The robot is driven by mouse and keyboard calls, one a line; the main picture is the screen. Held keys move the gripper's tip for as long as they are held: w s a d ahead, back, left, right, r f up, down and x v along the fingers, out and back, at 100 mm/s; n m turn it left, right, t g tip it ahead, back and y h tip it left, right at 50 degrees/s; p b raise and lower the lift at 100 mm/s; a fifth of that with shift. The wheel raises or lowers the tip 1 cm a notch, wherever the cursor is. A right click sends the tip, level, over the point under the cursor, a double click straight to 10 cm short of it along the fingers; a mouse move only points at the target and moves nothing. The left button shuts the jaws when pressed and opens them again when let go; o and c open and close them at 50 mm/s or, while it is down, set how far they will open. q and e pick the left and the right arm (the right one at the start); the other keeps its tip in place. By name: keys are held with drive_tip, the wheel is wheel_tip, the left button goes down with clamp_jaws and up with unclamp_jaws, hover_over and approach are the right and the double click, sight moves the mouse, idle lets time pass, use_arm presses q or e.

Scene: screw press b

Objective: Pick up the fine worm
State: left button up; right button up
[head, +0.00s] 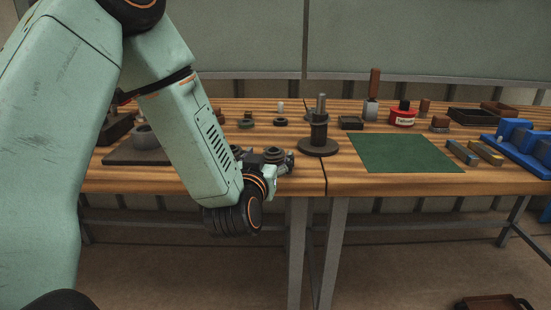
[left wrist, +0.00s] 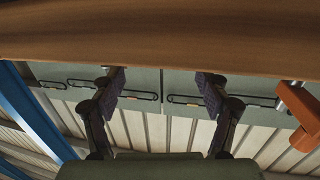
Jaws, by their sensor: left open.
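I cannot tell for sure which piece is the fine worm. A dark upright post on a round base (head: 318,148), with a grey rod on top, stands near the table's front middle. My left gripper (head: 288,160) is just left of that post, at the front edge of the wooden table. Its arm hides part of the table behind it. In the left wrist view the two fingers (left wrist: 163,88) are spread apart with nothing between them. The right gripper is in neither view.
Dark rings (head: 281,122) lie behind my left gripper. A green mat (head: 405,153) is clear. A red tin (head: 403,118), dark trays (head: 470,117) and a blue fixture (head: 520,145) stand to the right. The wooden tabletop (left wrist: 160,35) fills the top of the wrist view.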

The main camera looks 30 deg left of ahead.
sight(275, 148)
use_arm(q)
drive_tip(key=x, duration=0.2)
drive_tip(key=b+x, duration=0.1)
drive_tip(key=x, duration=0.1)
drive_tip(key=shift+d+f, duration=0.1)
drive_tip(key=shift+f, duration=0.15)
drive_tip(key=shift+w+b, duration=0.3)
drive_tip(key=shift+w, duration=0.2)
drive_tip(key=shift+s+r, duration=0.1)
drive_tip(key=shift+c, duration=0.4)
drive_tip(key=c, duration=1.5)
